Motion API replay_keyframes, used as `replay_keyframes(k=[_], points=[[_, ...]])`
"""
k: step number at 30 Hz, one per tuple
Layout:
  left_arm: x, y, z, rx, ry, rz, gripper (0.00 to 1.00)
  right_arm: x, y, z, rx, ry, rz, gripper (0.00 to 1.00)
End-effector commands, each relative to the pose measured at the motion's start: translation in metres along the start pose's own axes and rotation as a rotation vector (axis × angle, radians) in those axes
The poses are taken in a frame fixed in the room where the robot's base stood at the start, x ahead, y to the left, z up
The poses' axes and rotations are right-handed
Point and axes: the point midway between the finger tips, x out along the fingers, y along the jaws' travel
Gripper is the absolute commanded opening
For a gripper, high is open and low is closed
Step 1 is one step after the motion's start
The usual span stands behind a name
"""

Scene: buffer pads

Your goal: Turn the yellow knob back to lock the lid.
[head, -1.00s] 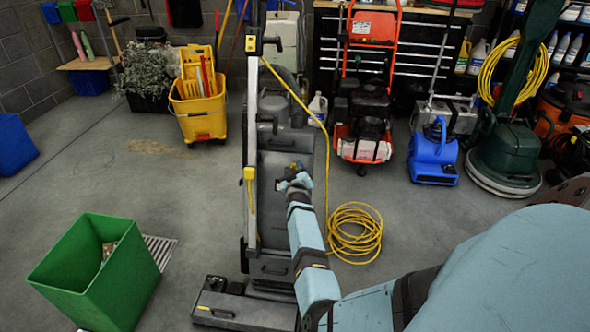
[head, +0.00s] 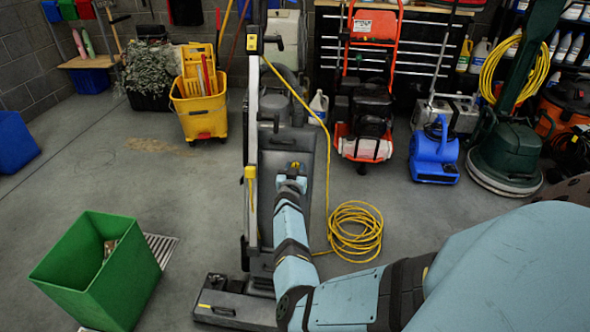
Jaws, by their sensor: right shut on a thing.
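My left gripper is not in view.
A green bin (head: 70,262) stands at the lower left. A coiled yellow cord (head: 354,230) lies on the floor right of the machine. A yellow mop bucket (head: 200,110), an orange-framed machine (head: 372,30) and a blue blower (head: 433,155) stand behind.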

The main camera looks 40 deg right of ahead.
Motion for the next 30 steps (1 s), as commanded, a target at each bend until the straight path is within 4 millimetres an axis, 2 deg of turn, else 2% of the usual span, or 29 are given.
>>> replay_keyframes(k=[11, 12, 15, 30], points=[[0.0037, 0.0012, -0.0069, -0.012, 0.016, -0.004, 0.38, 0.0009, -0.0003, -0.0017, 0.006, 0.002, 0.002, 0.12], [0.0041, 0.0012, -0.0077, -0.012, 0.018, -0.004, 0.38, 0.0009, -0.0003, -0.0017, 0.006, 0.002, 0.002, 0.38], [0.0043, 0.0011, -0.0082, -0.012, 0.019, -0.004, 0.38, 0.0008, -0.0002, -0.0016, 0.005, 0.002, 0.002, 0.59], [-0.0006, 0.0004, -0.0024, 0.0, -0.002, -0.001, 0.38, -0.0014, 0.0006, -0.0005, 0.003, 0.0, 0.001, 0.59]])
